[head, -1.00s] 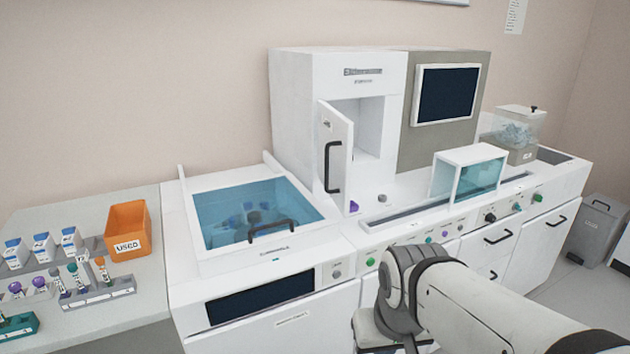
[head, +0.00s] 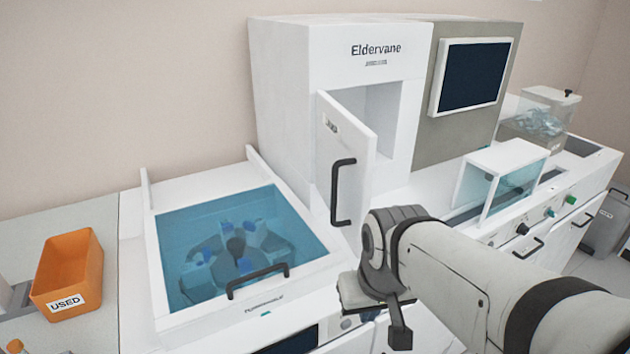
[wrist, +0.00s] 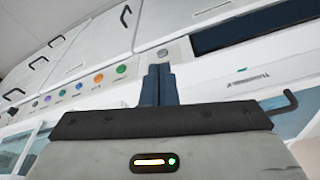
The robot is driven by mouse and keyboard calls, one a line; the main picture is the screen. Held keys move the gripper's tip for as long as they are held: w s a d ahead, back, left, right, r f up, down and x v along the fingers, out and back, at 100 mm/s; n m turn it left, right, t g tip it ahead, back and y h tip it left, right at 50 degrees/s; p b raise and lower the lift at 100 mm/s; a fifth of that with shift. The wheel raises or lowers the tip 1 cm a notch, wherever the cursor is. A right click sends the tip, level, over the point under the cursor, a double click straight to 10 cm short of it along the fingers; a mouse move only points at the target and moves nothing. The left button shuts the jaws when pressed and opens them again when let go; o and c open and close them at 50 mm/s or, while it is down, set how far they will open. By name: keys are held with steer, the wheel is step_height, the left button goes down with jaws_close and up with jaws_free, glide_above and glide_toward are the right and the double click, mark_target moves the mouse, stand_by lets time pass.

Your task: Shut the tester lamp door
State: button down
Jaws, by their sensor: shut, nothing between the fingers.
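The tester lamp door (head: 345,170) is a white panel with a black bar handle (head: 342,192). It stands ajar, hinged at its left edge on the white tester cabinet (head: 283,95), and the cavity (head: 380,115) behind it shows. In the wrist view my gripper (wrist: 159,70) is shut and empty, its dark blue fingers together. In the head view my arm's end is in front of and below the door, apart from it. The door cannot be made out in the wrist view.
A blue-windowed lid (head: 235,245) with a black handle is left of the door. A small clear-sided box (head: 500,180) stands on the counter to the right. An orange USED bin (head: 68,275) is at far left. Coloured buttons (wrist: 98,78) line the counter front.

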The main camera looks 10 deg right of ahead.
steer(key=w+a+r+n+g+h+p, duration=0.1)
steer(key=w+a+r+n+h+p, duration=0.5)
steer(key=n, duration=0.4)
steer(key=w+a+r+n+g+h+p, duration=0.1)
steer(key=w+a+r+n+h+p, duration=0.2)
steer(key=w+a+r+n+p, duration=0.45)
steer(key=n, duration=0.2)
glide_toward(357, 227)
steer(key=shift+t, duration=0.3)
steer(key=x, duration=0.5)
steer(key=shift+s+f, duration=0.3)
steer(key=shift+s, duration=0.05)
steer(key=shift+w+d, duration=0.1)
steer(key=shift+d, duration=0.2)
steer(key=shift+d+n, duration=0.1)
steer(key=shift+n, duration=0.15)
